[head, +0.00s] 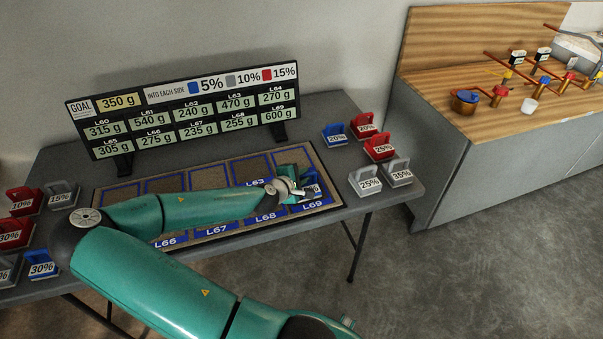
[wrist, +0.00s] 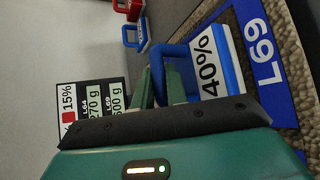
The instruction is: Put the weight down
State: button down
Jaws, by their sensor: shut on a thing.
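My gripper (head: 301,190) is over the cell marked L69 at the right end of the mat (head: 338,196). In the wrist view its fingers (wrist: 163,84) are shut on the handle of a blue weight (wrist: 238,70) with a white 40% label. The weight is beside the L69 marking (wrist: 262,50). In the head view only part of the blue weight (head: 313,183) shows, the rest hidden by my gripper. I cannot tell whether its base touches the mat.
A goal board (head: 185,107) stands behind the mat on the grey table (head: 368,215). Red, blue and grey weights, such as the 25% grey one (head: 367,183), stand right of the mat; more stand at the left. A wooden-topped counter (head: 465,70) is at the right.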

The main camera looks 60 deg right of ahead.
jog(key=shift+s+f, duration=0.1)
jog(key=shift+f, duration=0.05)
jog(key=c, duration=1.4)
grip_release()
